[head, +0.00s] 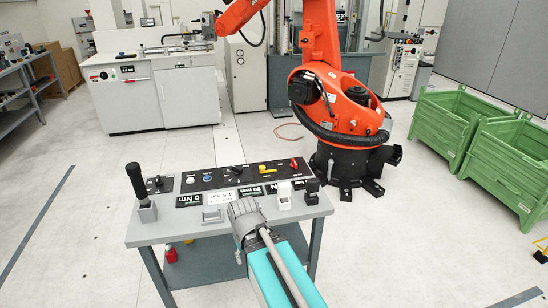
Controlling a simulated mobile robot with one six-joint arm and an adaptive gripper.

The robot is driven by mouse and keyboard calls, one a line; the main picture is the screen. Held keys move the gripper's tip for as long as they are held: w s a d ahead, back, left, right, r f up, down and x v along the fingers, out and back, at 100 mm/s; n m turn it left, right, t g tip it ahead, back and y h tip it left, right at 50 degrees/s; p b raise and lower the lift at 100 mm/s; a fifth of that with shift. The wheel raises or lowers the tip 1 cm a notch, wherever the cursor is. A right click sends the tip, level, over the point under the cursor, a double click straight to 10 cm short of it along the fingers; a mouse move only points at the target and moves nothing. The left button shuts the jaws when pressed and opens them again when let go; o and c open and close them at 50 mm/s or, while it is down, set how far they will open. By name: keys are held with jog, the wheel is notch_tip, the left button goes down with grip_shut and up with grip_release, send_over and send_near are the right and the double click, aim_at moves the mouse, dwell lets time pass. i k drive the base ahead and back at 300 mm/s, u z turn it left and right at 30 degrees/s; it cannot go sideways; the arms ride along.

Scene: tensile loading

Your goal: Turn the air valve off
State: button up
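A grey control table (170,228) stands in front of me with a dark control panel (222,180) along its back. A yellow handle (267,170) and a red lever (294,163) sit on the panel's right part. I cannot tell for sure which of these is the air valve; the labels are too small to read. My gripper (243,210) is at the end of my teal and grey arm, over the table's front middle, in front of the panel. It appears apart from both handles. Its fingers are not clear, so I cannot see whether it is open or shut.
A black upright lever (137,182) stands at the table's left. A white block (284,195) and a black block (311,191) sit to the right of my gripper. A large orange robot arm (335,95) stands behind, with green crates (445,128) at right.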

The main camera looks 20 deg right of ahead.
aim_at(293, 164)
jog(key=z, duration=0.15)
jog(key=i, duration=1.2)
jog(key=z, duration=0.8)
